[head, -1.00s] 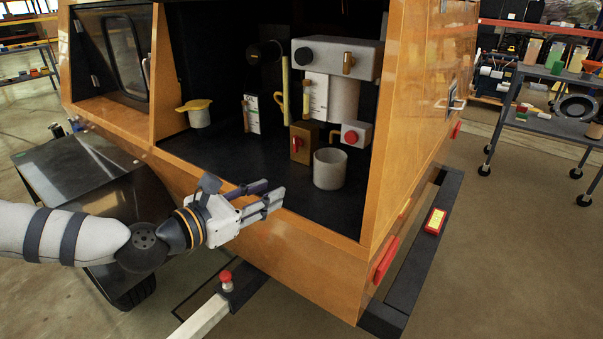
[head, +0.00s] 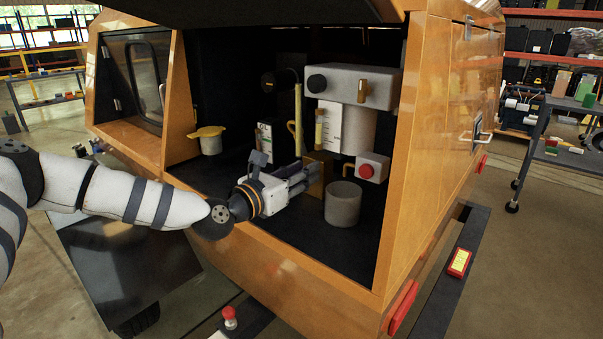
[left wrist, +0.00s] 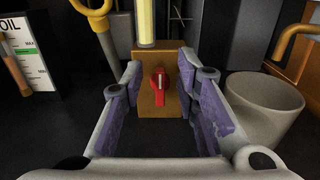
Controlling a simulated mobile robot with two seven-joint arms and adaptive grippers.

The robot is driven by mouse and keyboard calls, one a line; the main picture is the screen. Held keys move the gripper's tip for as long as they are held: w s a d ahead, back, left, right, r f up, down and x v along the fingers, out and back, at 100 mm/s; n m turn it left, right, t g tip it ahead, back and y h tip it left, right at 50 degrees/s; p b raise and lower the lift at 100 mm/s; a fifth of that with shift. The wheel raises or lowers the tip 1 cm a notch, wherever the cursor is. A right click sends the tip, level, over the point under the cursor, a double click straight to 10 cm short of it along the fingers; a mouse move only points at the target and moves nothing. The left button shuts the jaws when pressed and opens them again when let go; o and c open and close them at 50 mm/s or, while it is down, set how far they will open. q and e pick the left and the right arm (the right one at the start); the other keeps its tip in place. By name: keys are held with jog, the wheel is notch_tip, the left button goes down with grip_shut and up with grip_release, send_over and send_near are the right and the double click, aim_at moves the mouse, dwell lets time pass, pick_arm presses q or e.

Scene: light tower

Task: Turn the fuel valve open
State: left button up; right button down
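The fuel valve is a brass block with a small red handle (left wrist: 159,86), which points roughly upright in the left wrist view. In the head view the brass block (head: 322,170) shows only in part, and its red handle is hidden by my left gripper (head: 305,178). My left gripper is inside the orange cabinet, just in front of the valve. In the left wrist view the gripper (left wrist: 160,78) is open, with purple-padded fingers to the left and right of the handle. No finger visibly touches the handle. My right gripper is not in view.
A grey cup (head: 343,203) stands close to the right of the valve. A grey box with a red button (head: 366,170) is behind it. A yellow tube (left wrist: 146,22) rises above the valve. The cabinet's front sill (head: 290,262) lies below my arm.

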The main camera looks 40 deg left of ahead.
pick_arm(q)
grip_shut()
jog(key=shift+m, duration=0.3)
jog(key=m, duration=0.3)
jog(key=shift+d+f+m, duration=0.1)
jog(key=shift+d+m, duration=0.2)
jog(key=shift+d, duration=0.05)
jog(key=m, duration=0.3)
jog(key=shift+d+f+m, duration=0.1)
jog(key=shift+d+m, duration=0.15)
jog(key=shift+m, duration=0.05)
jog(key=m, duration=0.5)
jog(key=shift+s+d+f+p, duration=0.1)
jog(key=shift+d+f+p, duration=0.15)
jog(key=shift+f+p, duration=0.15)
jog(key=m, duration=0.3)
jog(key=m+p, duration=0.1)
jog(key=m, duration=0.1)
jog(key=shift+f, duration=0.3)
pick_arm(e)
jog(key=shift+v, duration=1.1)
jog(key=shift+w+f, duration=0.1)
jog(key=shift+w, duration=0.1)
